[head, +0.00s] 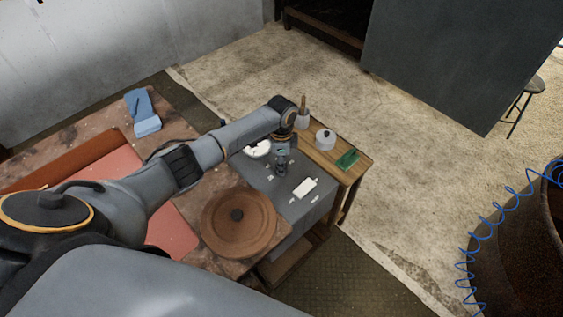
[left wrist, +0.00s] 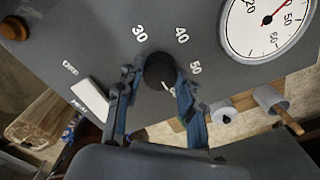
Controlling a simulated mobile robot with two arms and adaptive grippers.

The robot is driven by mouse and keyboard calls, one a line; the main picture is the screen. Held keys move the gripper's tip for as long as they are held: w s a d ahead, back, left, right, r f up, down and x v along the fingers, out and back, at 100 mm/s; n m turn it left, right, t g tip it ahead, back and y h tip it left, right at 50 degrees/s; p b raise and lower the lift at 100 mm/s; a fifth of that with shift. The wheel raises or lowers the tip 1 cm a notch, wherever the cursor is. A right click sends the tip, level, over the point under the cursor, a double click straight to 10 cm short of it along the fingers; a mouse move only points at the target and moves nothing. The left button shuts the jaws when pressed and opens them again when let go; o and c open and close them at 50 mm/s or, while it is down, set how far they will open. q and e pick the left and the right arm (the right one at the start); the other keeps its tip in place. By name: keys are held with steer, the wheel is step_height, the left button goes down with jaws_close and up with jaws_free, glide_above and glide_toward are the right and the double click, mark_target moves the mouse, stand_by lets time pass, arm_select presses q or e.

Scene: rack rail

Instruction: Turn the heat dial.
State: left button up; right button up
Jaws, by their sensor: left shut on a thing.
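In the head view my left gripper (head: 282,165) reaches down over the grey box (head: 299,211); the dial itself is hidden or too small to tell there. The dial's pointer is mostly hidden. My right gripper is not in view.
A white gauge (left wrist: 266,25) with a red needle sits beside the dial, and a white rocker switch (left wrist: 90,98) lies on its other side. A wooden side table (head: 335,165) holds small items.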

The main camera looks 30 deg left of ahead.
arm_select(q)
steer(key=shift+r, duration=0.1)
steer(key=o, duration=1.2)
step_height(320, 180, up, 12)
steer(key=shift+f, duration=0.1)
stand_by(0.3)
